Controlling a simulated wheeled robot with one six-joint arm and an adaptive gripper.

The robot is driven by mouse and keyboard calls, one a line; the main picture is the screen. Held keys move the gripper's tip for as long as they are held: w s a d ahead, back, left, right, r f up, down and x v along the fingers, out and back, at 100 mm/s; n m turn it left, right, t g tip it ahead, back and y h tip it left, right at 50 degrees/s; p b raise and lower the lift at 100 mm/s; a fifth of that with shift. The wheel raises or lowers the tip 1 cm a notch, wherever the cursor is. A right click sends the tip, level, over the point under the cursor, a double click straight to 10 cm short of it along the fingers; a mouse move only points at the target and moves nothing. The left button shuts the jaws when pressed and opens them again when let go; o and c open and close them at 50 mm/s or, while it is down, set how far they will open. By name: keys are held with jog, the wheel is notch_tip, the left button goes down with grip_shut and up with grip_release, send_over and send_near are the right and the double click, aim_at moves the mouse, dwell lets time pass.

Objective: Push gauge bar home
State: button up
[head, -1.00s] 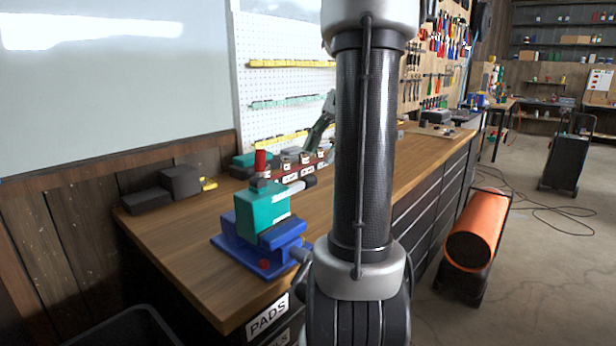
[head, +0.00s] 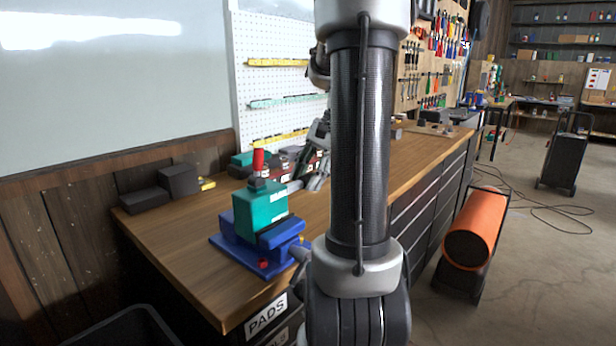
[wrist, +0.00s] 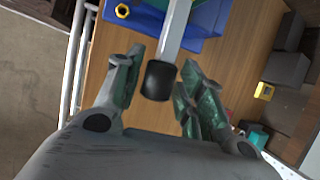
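A grey bar (head: 296,185) sticks out of the block's right side towards my gripper (head: 318,168). In the wrist view the bar (wrist: 177,28) ends in a black cap (wrist: 160,81). The cap shows between the two spread fingers of my gripper (wrist: 163,62), with a gap on each side. I cannot tell how deep it sits between them. In the head view the cap is hidden by the gripper.
Dark stepped blocks (head: 178,180) and a small yellow item (head: 207,184) lie at the bench's back left. A red rack and teal items (head: 241,160) stand behind the bar by the pegboard (head: 285,80). The wooden bench top (head: 170,235) is clear at front left.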

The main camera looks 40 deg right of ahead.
grip_shut()
jog(key=shift+s+a, duration=0.2)
jog(key=shift+a, duration=1.15)
jog(key=o, duration=0.5)
grip_release()
jog(key=shift+d, duration=0.1)
jog(key=v, duration=1.2)
